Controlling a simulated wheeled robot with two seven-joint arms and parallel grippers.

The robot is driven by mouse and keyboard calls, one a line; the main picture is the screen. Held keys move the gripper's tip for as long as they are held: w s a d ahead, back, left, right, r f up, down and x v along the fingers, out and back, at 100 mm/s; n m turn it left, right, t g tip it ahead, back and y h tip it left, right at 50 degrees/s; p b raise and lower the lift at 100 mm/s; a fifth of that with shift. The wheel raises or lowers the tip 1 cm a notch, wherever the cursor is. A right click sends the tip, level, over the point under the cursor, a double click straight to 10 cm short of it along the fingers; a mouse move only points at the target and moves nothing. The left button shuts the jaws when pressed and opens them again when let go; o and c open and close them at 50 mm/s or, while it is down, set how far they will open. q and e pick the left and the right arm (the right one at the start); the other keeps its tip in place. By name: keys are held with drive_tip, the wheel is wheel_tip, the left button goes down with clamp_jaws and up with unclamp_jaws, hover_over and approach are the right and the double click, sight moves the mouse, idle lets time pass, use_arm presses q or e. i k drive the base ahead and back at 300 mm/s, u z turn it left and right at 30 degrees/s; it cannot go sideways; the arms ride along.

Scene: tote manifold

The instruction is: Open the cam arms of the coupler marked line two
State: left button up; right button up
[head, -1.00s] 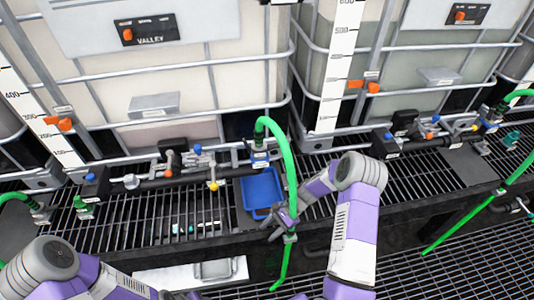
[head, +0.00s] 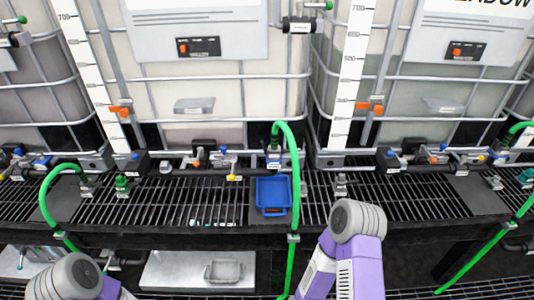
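A green hose (head: 291,190) arches up from below and joins a coupler (head: 274,162) on the manifold pipe, just behind a blue tray (head: 258,195). Its tag is too small to read, so I cannot tell which coupler is line two. Its cam arms are too small to make out. Another green hose (head: 47,190) runs to a coupler (head: 87,187) at the left, and a third hose (head: 490,245) rises at the right. Both my arms show only in part at the bottom of the head view. Both grippers are out of view.
Large caged tanks (head: 230,95) stand behind the manifold. A black slatted grating (head: 400,203) lies in front of it. Capped stubs (head: 122,186) stand on the grating. A pale board with a grey tray (head: 223,271) lies lower down at the front.

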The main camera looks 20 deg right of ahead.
sight(265, 151)
drive_tip(key=u, duration=0.45)
drive_tip(key=i, duration=0.6)
drive_tip(key=u, duration=0.3)
